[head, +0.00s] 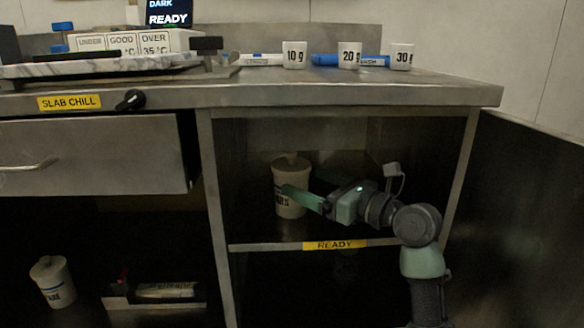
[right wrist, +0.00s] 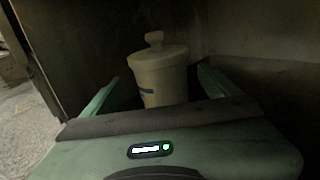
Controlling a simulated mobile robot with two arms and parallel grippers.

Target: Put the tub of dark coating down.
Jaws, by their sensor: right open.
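A cream lidded tub (head: 291,172) stands upright on the shelf labelled READY (head: 335,245), inside the open cupboard. Dark lettering on its side is partly hidden by a green finger. My right gripper (head: 300,190) is open at the tub, with one finger in front of it. In the right wrist view the tub (right wrist: 158,75) stands between the two spread fingers, a little beyond the palm. I cannot tell whether a finger touches it. A second cream tub with a blue band (head: 52,281) stands at the lower left. My left gripper is not in view.
A cupboard post (head: 217,210) stands left of the tub. A drawer (head: 90,157) is at left.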

